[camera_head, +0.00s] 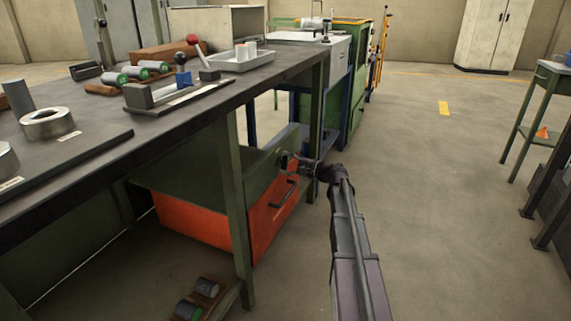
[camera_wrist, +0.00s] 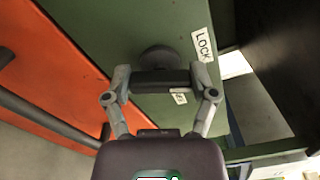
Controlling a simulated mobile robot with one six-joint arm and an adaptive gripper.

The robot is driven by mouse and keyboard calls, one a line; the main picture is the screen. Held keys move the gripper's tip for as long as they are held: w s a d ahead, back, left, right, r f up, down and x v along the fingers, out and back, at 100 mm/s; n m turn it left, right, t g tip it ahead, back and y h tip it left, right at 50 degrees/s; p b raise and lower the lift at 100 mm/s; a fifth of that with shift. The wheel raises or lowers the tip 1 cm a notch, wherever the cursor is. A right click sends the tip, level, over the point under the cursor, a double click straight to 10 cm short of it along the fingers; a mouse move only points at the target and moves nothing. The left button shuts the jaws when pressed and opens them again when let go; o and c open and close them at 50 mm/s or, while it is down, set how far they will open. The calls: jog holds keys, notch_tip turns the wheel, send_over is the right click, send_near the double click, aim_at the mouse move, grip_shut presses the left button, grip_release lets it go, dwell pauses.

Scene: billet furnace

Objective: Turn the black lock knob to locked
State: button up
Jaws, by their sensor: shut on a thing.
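The black lock knob (camera_wrist: 160,60) is on the green panel (camera_wrist: 110,25) above the orange drawer (camera_wrist: 40,75). It has a round base and a dark bar handle, which lies level across the wrist view. My gripper (camera_wrist: 160,84) is shut on this handle, one finger at each end. A white LOCK label (camera_wrist: 202,45) is to the upper right of the handle. A smaller label (camera_wrist: 179,97), partly hidden, is just below it. In the head view my gripper (camera_head: 291,160) is at the green panel under the bench, and the knob is hardly visible there.
The orange drawer (camera_head: 267,212) with a dark handle (camera_head: 284,194) is just below the knob. The workbench top (camera_head: 180,105) with metal parts overhangs on the left, and its green leg (camera_head: 233,200) stands nearby. Open floor (camera_head: 430,200) is on the right.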

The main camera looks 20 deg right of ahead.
jog(key=n, duration=0.4)
jog(key=shift+a, duration=0.1)
jog(key=shift+n, duration=0.3)
jog(key=o, duration=1)
jog(key=shift+o, duration=0.2)
jog(key=v, duration=1.2)
